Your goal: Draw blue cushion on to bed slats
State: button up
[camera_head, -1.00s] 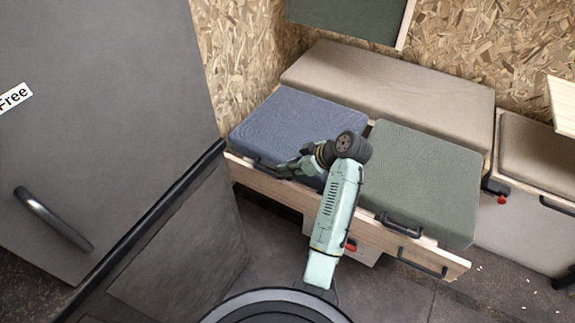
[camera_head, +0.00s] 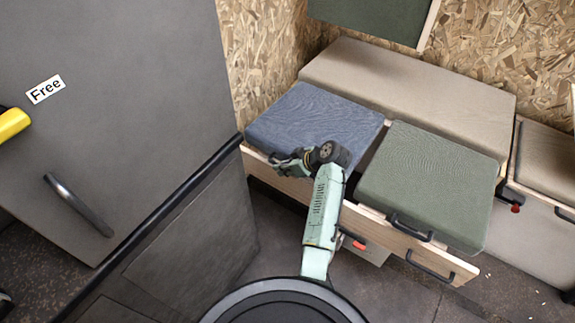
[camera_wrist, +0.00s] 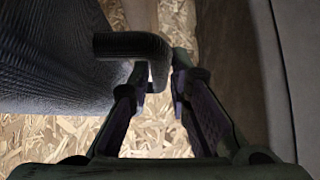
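The blue cushion (camera_head: 318,115) lies at the left of the bench, beside the green cushion and in front of the long beige one. Its dark side (camera_wrist: 45,55) fills the left of the wrist view. My gripper (camera_head: 280,163) is at the cushion's front edge and covers most of its black handle. In the wrist view, the handle (camera_wrist: 130,44) loops from the left and its end reaches between the fingertips of my gripper (camera_wrist: 165,85). A gap shows beside the handle, so the fingers look open around it. I cannot make out any bed slats.
The green cushion (camera_head: 430,180) sits to the right, with a narrow gap to the blue one. The beige cushion (camera_head: 410,85) is behind. A wooden front board (camera_head: 380,230) runs below the cushions. A large grey cabinet (camera_head: 110,110) stands close on the left.

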jog(key=shift+c, duration=0.6)
grip_shut()
